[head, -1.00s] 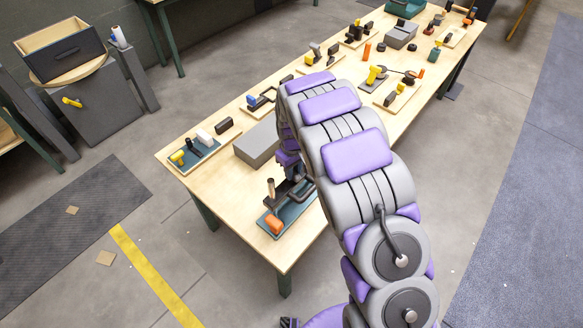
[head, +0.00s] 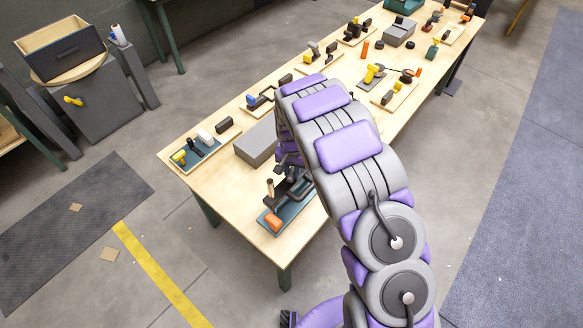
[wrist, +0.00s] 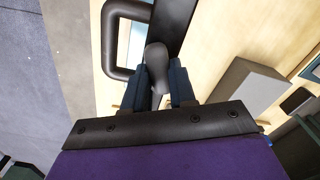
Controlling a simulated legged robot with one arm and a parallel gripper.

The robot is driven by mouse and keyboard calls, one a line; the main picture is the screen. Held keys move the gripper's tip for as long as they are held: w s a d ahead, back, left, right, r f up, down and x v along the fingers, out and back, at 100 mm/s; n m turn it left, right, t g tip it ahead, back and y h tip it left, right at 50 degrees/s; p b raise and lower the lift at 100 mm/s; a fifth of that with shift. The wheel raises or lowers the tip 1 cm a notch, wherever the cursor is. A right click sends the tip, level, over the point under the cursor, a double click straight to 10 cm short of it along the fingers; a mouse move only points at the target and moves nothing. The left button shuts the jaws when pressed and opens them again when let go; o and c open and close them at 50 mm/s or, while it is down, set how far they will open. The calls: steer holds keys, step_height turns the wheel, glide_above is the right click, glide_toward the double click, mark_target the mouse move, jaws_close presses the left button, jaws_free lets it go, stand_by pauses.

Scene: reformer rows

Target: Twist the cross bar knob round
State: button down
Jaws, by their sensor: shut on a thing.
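In the wrist view, the cross bar knob (wrist: 157,56) is a dark grey rounded bar between my two dark blue fingers. My gripper (wrist: 159,84) is shut on it, and the fingers partly hide it. In the head view, my gripper (head: 291,186) is low over the teal board (head: 296,211) at the near end of the table. The knob cannot be made out clearly there behind my arm and gripper.
A black loop handle (wrist: 108,42) stands close left of the knob in the wrist view. The board also bears an orange block (head: 273,222) and an upright post (head: 270,190). A grey box (head: 257,142) sits just behind. Other fixture boards line the wooden table (head: 232,192).

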mark_target(290, 171)
steer(key=m, duration=0.4)
steer(key=shift+s+f+m, duration=0.1)
steer(key=shift+s+m, duration=0.05)
steer(key=shift+m, duration=0.25)
stand_by(0.4)
steer(key=c, duration=1.1)
jaws_free()
steer(key=shift+a, duration=0.1)
steer(key=shift+o, duration=0.9)
steer(key=shift+a, duration=0.1)
steer(key=shift+r, duration=0.6)
step_height(290, 171, up, 16)
steer(key=p, duration=0.1)
steer(key=shift+p, duration=0.3)
